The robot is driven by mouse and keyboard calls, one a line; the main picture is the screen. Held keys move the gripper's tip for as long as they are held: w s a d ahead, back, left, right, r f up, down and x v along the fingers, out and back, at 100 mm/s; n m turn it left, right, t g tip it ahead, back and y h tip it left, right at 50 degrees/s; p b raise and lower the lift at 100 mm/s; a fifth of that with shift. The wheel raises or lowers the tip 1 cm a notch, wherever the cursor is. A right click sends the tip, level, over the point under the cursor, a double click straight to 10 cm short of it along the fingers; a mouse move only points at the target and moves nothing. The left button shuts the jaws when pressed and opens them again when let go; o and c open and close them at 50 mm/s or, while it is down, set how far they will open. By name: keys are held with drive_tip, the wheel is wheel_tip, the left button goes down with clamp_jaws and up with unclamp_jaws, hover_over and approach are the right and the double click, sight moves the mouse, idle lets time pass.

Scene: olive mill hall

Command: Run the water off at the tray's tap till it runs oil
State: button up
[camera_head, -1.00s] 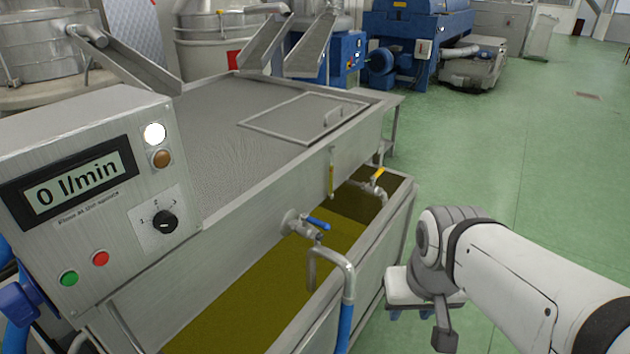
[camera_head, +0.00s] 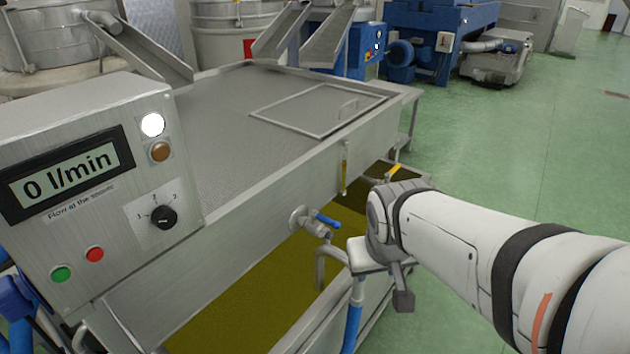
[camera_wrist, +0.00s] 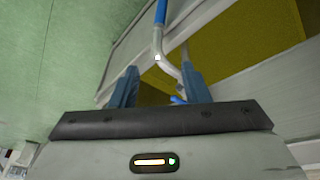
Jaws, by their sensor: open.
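The steel tray (camera_head: 230,120) has a tap with a blue lever (camera_head: 328,220) on its front wall. A second, yellow lever (camera_head: 393,171) is farther right, partly hidden by my arm. Below the tray, a trough holds olive-coloured liquid (camera_head: 240,300). My gripper (camera_wrist: 158,72) is open, its two blue fingers apart. In the wrist view a bent steel pipe (camera_wrist: 157,42) with a blue hose (camera_wrist: 161,10) shows beyond and between the fingers; I see no grip on it. In the head view the gripper is just right of the blue lever, its fingers mostly hidden.
A control box (camera_head: 90,200) at left has a display (camera_head: 68,175) reading 0 l/min, a lit white lamp (camera_head: 153,125), a knob (camera_head: 164,217), and green and red buttons. A narrow amber sight glass (camera_head: 344,177) is on the tray wall. Green floor (camera_head: 510,150) is open at right.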

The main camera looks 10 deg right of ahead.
sight(334, 222)
drive_tip(key=w+d+f+n+t+b, duration=0.3)
drive_tip(key=w+d+t+b, duration=0.1)
drive_tip(key=w, duration=0.6)
drive_tip(key=w+d+f+n+t+b, duration=0.2)
drive_tip(key=w+d+t+b, duration=0.15)
drive_tip(key=w, duration=0.65)
drive_tip(key=w+a+f+n+t+y+b, duration=0.15)
drive_tip(key=a+f+n+y+b, duration=0.35)
drive_tip(key=f+n+y+b, duration=0.65)
drive_tip(key=w+a+r+p, duration=0.1)
drive_tip(key=w+a+r+m+y+p, duration=0.1)
drive_tip(key=w+a, duration=0.1)
drive_tip(key=w+a+m+y+p, duration=0.1)
drive_tip(key=w+a+p, duration=0.1)
drive_tip(key=shift+w+r, duration=0.25)
drive_tip(key=shift+r, duration=0.15)
clamp_jaws()
